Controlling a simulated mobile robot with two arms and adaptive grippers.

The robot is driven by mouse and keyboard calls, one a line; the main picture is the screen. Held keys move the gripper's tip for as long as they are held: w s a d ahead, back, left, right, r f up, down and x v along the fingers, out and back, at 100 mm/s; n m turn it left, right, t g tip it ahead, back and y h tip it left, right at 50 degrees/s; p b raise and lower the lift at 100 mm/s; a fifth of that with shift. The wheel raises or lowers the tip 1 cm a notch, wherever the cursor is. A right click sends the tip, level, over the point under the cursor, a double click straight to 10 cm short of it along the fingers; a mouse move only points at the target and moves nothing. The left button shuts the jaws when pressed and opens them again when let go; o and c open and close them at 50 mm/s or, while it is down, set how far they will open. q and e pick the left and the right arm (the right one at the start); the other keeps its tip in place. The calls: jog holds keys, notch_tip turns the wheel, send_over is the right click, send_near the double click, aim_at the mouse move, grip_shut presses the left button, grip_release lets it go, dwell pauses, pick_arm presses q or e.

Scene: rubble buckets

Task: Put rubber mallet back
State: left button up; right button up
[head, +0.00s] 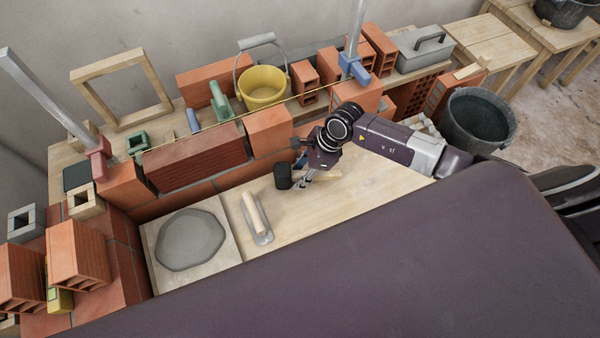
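The rubber mallet has a black cylindrical head (283,176), at the middle of the wooden work surface. A short piece of its light wooden handle (328,175) shows to the right of my fingers. My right gripper (304,178) points down over the handle, just right of the head. The wrist hides part of the fingers and handle, so I cannot tell whether they are closed on it, or whether the mallet touches the surface. My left gripper is not in view.
A trowel (257,217) and a board with grey mortar (190,240) lie left of the mallet. A brick wall (194,158) with a string line stands behind. Beyond are a yellow bucket (264,86) and grey toolbox (424,48). A dark bucket (478,120) stands right.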

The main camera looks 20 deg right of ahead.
jog(key=shift+r, duration=0.1)
jog(key=shift+d+r, duration=0.1)
jog(key=shift+r, duration=0.1)
jog(key=v, duration=1.1)
jog(key=shift+r, duration=0.3)
jog(key=shift+d, duration=0.1)
